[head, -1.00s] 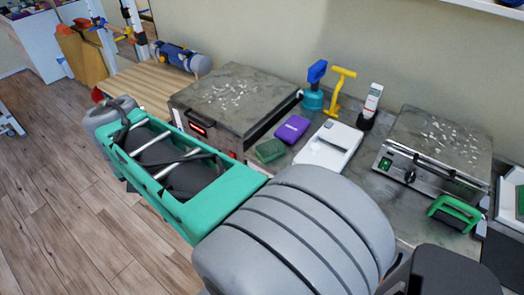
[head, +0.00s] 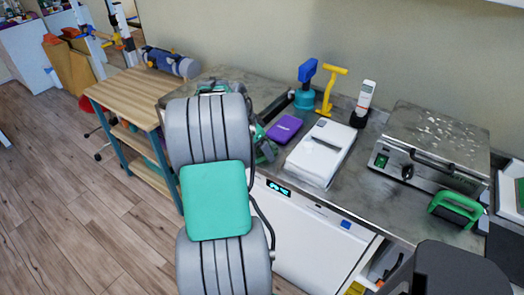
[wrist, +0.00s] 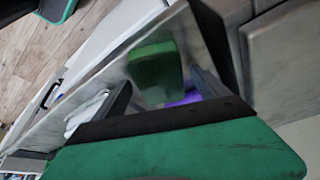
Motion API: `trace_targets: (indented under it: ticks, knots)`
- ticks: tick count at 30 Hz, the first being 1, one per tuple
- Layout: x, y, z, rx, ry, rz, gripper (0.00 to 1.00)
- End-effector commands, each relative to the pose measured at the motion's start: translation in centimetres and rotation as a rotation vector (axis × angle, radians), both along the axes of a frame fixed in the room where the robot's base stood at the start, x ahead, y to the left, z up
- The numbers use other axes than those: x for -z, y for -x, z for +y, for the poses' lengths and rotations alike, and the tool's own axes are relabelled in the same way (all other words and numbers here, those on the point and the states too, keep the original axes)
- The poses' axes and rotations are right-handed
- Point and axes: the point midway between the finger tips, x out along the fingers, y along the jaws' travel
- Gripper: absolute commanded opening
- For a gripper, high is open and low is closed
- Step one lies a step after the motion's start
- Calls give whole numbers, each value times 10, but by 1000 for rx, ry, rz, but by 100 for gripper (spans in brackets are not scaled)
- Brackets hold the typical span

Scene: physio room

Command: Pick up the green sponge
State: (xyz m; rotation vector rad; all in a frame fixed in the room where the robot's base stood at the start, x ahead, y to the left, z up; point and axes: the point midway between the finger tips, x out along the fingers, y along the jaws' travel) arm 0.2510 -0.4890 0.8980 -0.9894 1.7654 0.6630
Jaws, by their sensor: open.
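The green sponge (wrist: 155,62) lies on the grey worktop in the wrist view, just beyond my gripper (wrist: 162,80). The two dark fingers are apart, one on each side of the sponge's near end in that picture. I cannot tell whether they are level with it or still above it. Nothing is held. In the head view my arm covers most of the spot left of the purple box, so the sponge is not clearly seen there.
A purple box (head: 285,128) lies close beside the sponge. A white device (head: 322,150) is to its right. A blue-and-teal tool (head: 308,88), a yellow tool (head: 330,92) and a metal grill (head: 435,145) stand further along. A wooden shelf unit (head: 135,90) is left.

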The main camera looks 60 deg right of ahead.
Motion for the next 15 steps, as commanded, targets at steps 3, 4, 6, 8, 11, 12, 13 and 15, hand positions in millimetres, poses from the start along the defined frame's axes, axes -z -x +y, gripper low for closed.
trace_targets:
  ticks: [3,4,6,8,11,12,13,15]
  knots:
    - [-1,0,0,0,0,-1,85]
    - [-1,0,0,0,0,-1,85]
    - [0,0,0,-1,0,0,85]
    - [0,0,0,-1,0,0,85]
    - [1,0,0,-1,0,0,85]
    - [2,0,0,-1,0,0,85]
    - [2,0,0,-1,1,0,85]
    - [3,0,0,-1,1,0,85]
